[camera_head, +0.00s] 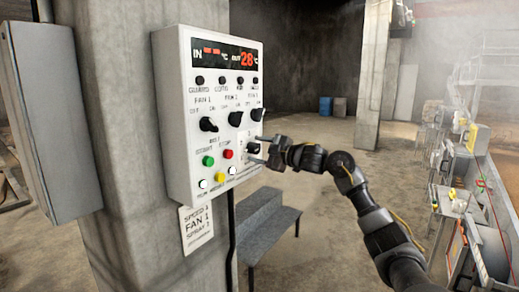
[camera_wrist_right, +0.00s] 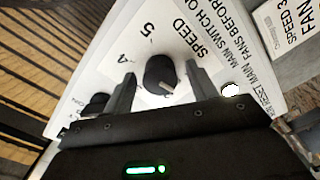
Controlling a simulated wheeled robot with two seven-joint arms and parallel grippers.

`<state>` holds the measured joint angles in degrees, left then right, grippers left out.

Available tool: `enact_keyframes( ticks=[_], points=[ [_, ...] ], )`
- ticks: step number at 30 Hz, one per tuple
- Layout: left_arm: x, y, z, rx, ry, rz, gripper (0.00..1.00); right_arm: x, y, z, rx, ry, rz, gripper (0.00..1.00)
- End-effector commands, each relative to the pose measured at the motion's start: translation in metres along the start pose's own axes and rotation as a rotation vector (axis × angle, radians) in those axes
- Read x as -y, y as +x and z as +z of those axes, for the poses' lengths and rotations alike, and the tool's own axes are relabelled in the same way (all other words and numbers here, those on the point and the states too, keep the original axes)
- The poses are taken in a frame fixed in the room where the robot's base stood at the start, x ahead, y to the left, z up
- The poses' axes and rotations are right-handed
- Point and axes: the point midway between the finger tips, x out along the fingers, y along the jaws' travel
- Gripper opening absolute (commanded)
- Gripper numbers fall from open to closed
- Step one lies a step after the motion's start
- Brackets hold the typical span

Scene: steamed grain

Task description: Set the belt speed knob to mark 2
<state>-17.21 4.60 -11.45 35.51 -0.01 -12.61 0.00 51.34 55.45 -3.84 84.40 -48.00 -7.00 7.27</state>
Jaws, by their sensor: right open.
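The belt speed knob (camera_wrist_right: 160,74) is black and round with a pale pointer line, on the white panel under the word SPEED. In the right wrist view the marks 4 and 5 show beside it; mark 2 is not readable there. My right gripper (camera_wrist_right: 163,93) is open, with one finger on each side of the knob; I cannot tell whether they touch it. In the head view the right gripper (camera_head: 259,151) is at the lower right of the control box (camera_head: 178,120), partly covering the knob. My left gripper is not in view.
Several black fan knobs (camera_head: 208,124) sit above green (camera_head: 208,161), red (camera_head: 228,154) and yellow (camera_head: 220,177) buttons. A paper sign (camera_head: 196,228) hangs below the box on the concrete pillar (camera_head: 130,150). A grey bench (camera_head: 262,222) stands behind; machinery (camera_head: 462,165) lines the right.

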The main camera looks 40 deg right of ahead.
Motion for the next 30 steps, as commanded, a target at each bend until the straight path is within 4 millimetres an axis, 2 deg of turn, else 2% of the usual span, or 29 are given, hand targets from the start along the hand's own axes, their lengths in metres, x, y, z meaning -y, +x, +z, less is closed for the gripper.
enact_keyframes(
  ticks=[2, 12, 20, 30],
  points=[
    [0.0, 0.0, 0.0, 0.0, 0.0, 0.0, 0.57, 0.0, 0.0, 0.0, 0.0, 0.0, 0.0, 0.57],
    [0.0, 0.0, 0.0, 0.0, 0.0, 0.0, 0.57, 0.0, -0.001, 0.0, 0.0, 0.0, 0.0, 0.13],
    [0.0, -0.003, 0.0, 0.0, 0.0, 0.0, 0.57, -0.001, 0.0, 0.0, 0.0, 0.032, -0.001, 0.13],
    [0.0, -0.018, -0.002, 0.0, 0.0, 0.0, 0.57, -0.002, 0.0, -0.001, 0.0, 0.246, -0.001, 0.13]
  ],
)
